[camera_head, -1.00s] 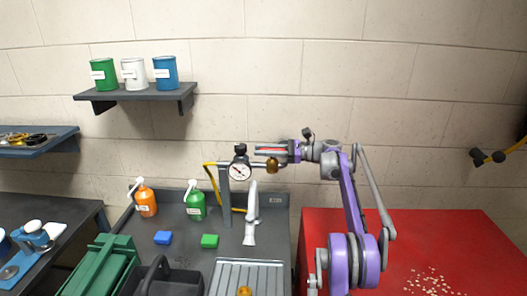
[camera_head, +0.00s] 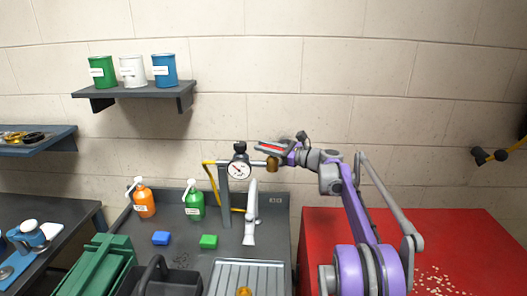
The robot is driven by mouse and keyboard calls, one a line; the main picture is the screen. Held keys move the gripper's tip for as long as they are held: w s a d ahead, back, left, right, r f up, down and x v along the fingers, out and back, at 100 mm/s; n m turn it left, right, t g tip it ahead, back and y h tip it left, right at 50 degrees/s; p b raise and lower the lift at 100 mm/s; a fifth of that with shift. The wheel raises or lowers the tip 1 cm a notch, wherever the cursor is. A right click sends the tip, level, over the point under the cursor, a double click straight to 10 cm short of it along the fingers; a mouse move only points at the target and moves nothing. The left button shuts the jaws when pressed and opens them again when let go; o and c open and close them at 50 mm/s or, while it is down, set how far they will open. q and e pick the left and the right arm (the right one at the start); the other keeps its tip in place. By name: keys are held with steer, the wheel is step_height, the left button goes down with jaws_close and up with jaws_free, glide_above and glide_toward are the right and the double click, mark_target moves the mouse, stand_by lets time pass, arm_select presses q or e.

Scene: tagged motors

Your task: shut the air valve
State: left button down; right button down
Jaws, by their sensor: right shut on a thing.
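The air valve stands at the back of the dark bench, with a white round gauge (camera_head: 238,170) and a black knob (camera_head: 240,147) above it on a grey post (camera_head: 224,185). A brass fitting (camera_head: 272,164) sits to the right of the gauge. My right gripper (camera_head: 266,147) is at the valve just above the brass fitting, shut on the valve's red lever (camera_head: 271,147), which is partly hidden by the fingers. The lever lies tilted slightly down to the right. My left gripper is not in view.
An orange bottle (camera_head: 144,200), a green bottle (camera_head: 194,202), a blue block (camera_head: 161,238) and a green block (camera_head: 209,241) stand on the bench. A yellow hose (camera_head: 211,178) runs beside the post. A red table (camera_head: 445,240) is at right.

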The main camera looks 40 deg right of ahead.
steer(key=m+h, duration=0.1)
steer(key=m+t+h, duration=0.1)
steer(key=h, duration=0.2)
steer(key=shift+w+d+m+h, duration=0.1)
steer(key=shift+d+m+h, duration=0.2)
steer(key=shift+m, duration=0.1)
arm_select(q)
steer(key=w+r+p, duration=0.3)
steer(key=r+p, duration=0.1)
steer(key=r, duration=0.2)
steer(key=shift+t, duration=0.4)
arm_select(e)
steer(key=shift+d+m+g+h, duration=0.15)
steer(key=shift+d+m+h, duration=0.15)
steer(key=shift+m+h, duration=1.15)
steer(key=shift+d+m+g+h, duration=0.25)
steer(key=shift+m+h, duration=0.55)
steer(key=shift+h, duration=1.2)
steer(key=shift+d+m+g+h, duration=0.1)
steer(key=shift+d+m+h, duration=0.25)
steer(key=shift+m+h, duration=1.1)
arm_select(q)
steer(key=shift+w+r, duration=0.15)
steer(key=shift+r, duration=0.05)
arm_select(e)
steer(key=shift+h, duration=0.4)
steer(key=c, duration=0.8)
jaws_free()
steer(key=shift+o, duration=0.2)
